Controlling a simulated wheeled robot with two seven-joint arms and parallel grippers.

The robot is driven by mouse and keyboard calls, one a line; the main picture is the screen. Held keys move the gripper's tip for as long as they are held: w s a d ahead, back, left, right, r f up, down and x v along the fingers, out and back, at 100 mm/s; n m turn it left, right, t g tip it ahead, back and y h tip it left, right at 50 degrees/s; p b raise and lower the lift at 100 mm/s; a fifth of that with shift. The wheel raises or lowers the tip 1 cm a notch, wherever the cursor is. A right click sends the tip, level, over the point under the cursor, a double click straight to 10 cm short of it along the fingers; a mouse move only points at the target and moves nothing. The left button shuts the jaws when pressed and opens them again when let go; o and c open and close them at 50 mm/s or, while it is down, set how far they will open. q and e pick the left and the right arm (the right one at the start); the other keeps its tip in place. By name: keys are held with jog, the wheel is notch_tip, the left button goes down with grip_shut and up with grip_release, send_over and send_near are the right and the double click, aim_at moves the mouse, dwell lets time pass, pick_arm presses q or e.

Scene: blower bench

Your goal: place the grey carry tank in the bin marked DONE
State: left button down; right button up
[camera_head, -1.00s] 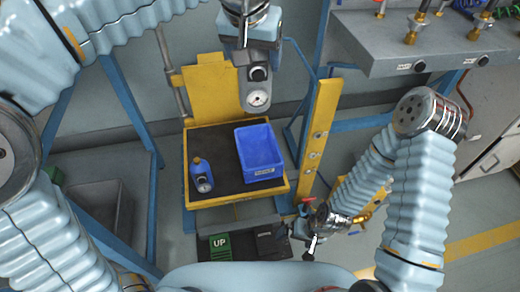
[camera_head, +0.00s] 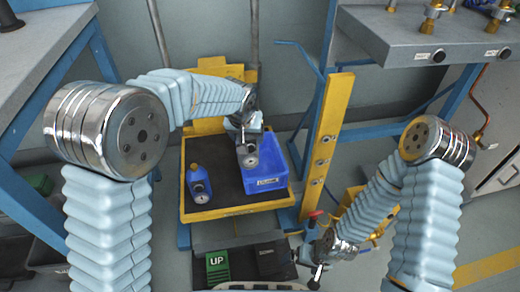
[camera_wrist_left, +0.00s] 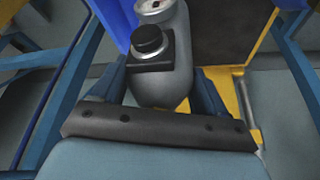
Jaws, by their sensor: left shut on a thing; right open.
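The grey carry tank (camera_head: 250,160), with a round gauge and a black knob, hangs at the left side of the blue bin (camera_head: 268,176). My left gripper (camera_head: 245,130) is shut on the tank from above. The left wrist view shows the tank (camera_wrist_left: 165,85) between the fingers, with part of the blue bin (camera_wrist_left: 115,15) beside it. I cannot tell whether the tank is inside the bin or just above its rim. The bin's front label (camera_head: 268,182) is too small to read. My right gripper (camera_head: 313,277) is open, low at the right.
The bin stands on a dark mat on a yellow lift platform (camera_head: 235,210). A blue tank (camera_head: 199,185) stands left of the bin. A yellow post (camera_head: 325,140) rises at the right. A green UP pedal (camera_head: 217,267) is below. A grey bench (camera_head: 430,55) is at upper right.

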pick_arm(q)
jog(key=w+d+f+b, duration=0.1)
jog(key=w+d+f, duration=0.2)
jog(key=w+f, duration=0.4)
jog(key=shift+d+f, duration=0.35)
jog(key=shift+f, duration=1.25)
jog(key=shift+f, duration=0.15)
jog(key=shift+c, duration=0.2)
grip_release()
